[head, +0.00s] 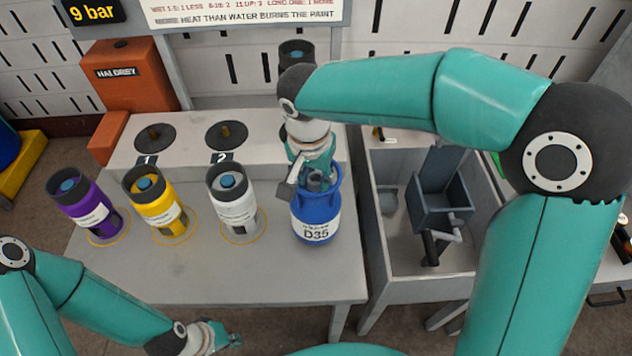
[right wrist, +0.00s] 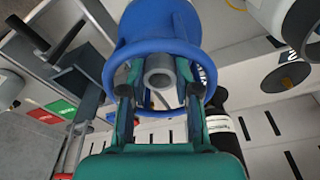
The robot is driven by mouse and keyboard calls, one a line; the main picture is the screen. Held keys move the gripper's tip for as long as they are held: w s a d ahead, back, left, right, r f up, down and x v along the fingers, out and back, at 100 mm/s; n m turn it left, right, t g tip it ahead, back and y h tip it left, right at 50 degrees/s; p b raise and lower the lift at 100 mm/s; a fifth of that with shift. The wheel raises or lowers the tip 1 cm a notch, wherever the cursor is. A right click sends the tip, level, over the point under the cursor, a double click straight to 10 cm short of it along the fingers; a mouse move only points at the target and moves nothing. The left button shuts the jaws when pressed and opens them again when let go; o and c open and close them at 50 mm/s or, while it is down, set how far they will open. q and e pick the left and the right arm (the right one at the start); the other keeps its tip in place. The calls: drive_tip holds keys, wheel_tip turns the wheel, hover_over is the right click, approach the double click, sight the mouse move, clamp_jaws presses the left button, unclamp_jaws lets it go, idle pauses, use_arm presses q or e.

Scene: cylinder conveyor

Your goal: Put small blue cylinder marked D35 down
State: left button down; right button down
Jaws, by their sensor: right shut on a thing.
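The blue cylinder (head: 316,228) marked D35 is over the right part of the grey table, about upright. I cannot tell whether its base touches the tabletop. My right gripper (head: 314,176) comes from above and is shut on its top, inside the blue collar. In the right wrist view my right gripper (right wrist: 160,95) has a finger on each side of the grey valve, and the blue cylinder (right wrist: 150,50) shows its collar ring. My left gripper (head: 222,338) is low in front of the table, away from the cylinders; its fingers are too small to judge.
Purple (head: 84,208), yellow (head: 156,203) and white (head: 233,201) cylinders stand in yellow rings left of the blue one. Behind is a raised ledge with round pads 1 (head: 155,137) and 2 (head: 227,135). A grey bin (head: 378,225) stands right of the table (head: 200,275). The table front is clear.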

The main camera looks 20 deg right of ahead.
drive_tip(key=shift+f, duration=1.15)
drive_tip(key=shift+f, duration=0.15)
drive_tip(key=c, duration=0.8)
unclamp_jaws()
drive_tip(key=shift+r, duration=0.6)
drive_tip(key=r, duration=0.3)
drive_tip(key=s+r, duration=0.1)
drive_tip(key=r, duration=0.3)
drive_tip(key=a+r, duration=0.1)
drive_tip(key=r, duration=0.3)
drive_tip(key=shift+s+a, duration=0.1)
drive_tip(key=shift+s, duration=0.1)
drive_tip(key=shift+f, duration=0.15)
